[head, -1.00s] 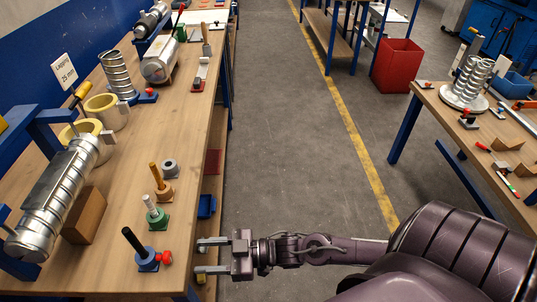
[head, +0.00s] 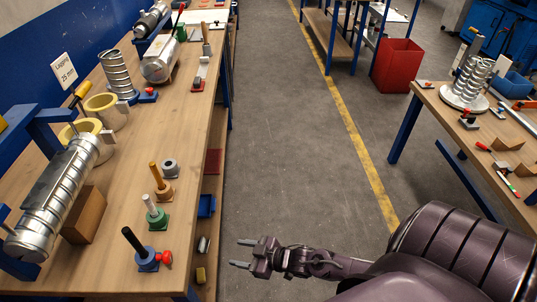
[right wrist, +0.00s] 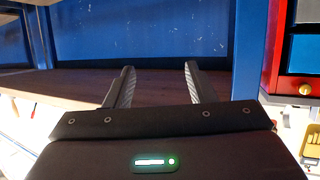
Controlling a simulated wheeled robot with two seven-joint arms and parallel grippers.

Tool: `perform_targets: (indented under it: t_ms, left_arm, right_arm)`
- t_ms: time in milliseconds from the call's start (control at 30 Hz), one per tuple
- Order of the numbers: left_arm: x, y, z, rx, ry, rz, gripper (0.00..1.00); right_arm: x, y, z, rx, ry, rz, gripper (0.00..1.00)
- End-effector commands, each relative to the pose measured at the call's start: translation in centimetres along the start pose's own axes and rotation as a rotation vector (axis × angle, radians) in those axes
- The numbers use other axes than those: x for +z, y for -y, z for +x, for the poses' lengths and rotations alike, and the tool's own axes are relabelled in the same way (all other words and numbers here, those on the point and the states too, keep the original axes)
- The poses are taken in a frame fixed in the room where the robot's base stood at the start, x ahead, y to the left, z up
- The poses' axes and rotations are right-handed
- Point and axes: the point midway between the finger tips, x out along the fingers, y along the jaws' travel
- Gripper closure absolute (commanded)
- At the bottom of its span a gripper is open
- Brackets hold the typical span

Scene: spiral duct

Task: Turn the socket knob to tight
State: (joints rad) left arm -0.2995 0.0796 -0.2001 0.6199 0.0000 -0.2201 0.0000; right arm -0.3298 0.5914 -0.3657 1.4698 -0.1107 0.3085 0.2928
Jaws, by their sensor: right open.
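A blue socket (head: 147,259) with a black upright handle (head: 133,242) stands near the front edge of the left bench. A red knob (head: 166,257) sticks out of its right side; which way it is turned is too small to tell. My right gripper (head: 242,253) is open and empty over the aisle, to the right of the knob and clear of the bench edge. Its two parted fingers also show in the right wrist view (right wrist: 159,82), with nothing between them. The socket and knob do not show in that view. My left gripper is not in view.
A green socket (head: 157,219) and a brown socket (head: 163,191) with upright handles stand behind the blue one on the left bench (head: 105,270). A ribbed metal duct (head: 58,197) lies at the left. The aisle floor (head: 285,150) is free. A red bin (head: 397,66) stands farther back.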

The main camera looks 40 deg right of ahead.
Motion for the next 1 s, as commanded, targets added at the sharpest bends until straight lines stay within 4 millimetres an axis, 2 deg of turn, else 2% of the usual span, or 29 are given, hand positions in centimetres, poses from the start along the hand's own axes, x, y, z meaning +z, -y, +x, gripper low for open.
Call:
perform_targets:
  t_ms: [267, 600, 800, 1000]
  left_arm:
    - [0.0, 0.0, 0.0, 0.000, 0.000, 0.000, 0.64]
    - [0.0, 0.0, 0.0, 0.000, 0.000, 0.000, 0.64]
    - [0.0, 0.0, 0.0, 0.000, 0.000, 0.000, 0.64]
    - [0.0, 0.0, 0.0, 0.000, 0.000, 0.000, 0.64]
  right_arm:
    - [5.5, -1.1, -0.4, 0.084, 0.125, 0.026, 0.50]
    - [11.9, -1.2, -1.6, 0.161, 0.278, 0.061, 0.50]
    - [14.3, -1.0, -2.2, 0.185, 0.339, 0.076, 0.50]
    - [15.2, -0.9, -2.5, 0.192, 0.362, 0.080, 0.50]
